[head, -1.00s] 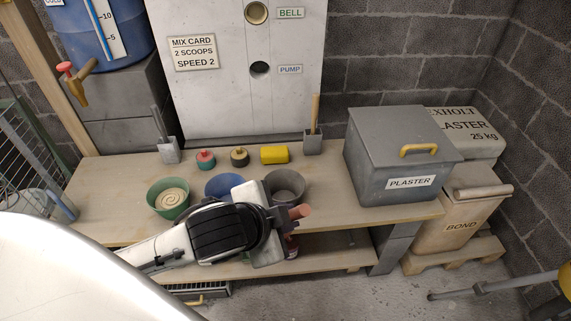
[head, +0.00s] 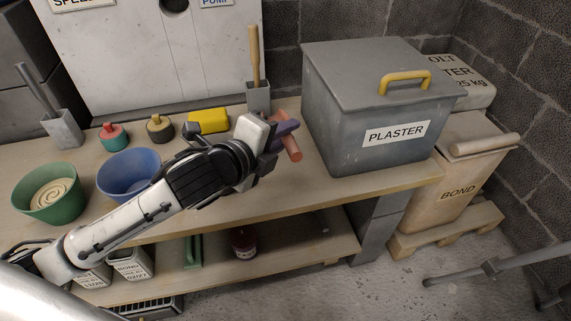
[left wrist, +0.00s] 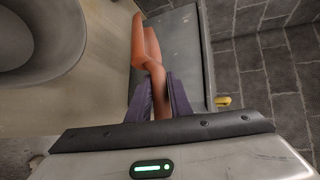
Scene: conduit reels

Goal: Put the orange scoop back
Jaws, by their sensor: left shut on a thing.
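My left gripper (head: 279,136) is shut on the orange scoop (head: 291,148), above the bench at the left side of the grey plaster bin (head: 365,165). The scoop's orange length also shows in the left wrist view (left wrist: 146,45), crossing between the purple fingertips (left wrist: 160,98). The bin's lid (head: 370,70) is closed and has a yellow handle (head: 405,80). I cannot tell whether the scoop touches the bin. My right gripper is not in view.
A green bowl (head: 48,195) with pale mix and a blue bowl (head: 128,172) stand on the bench (head: 250,208).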

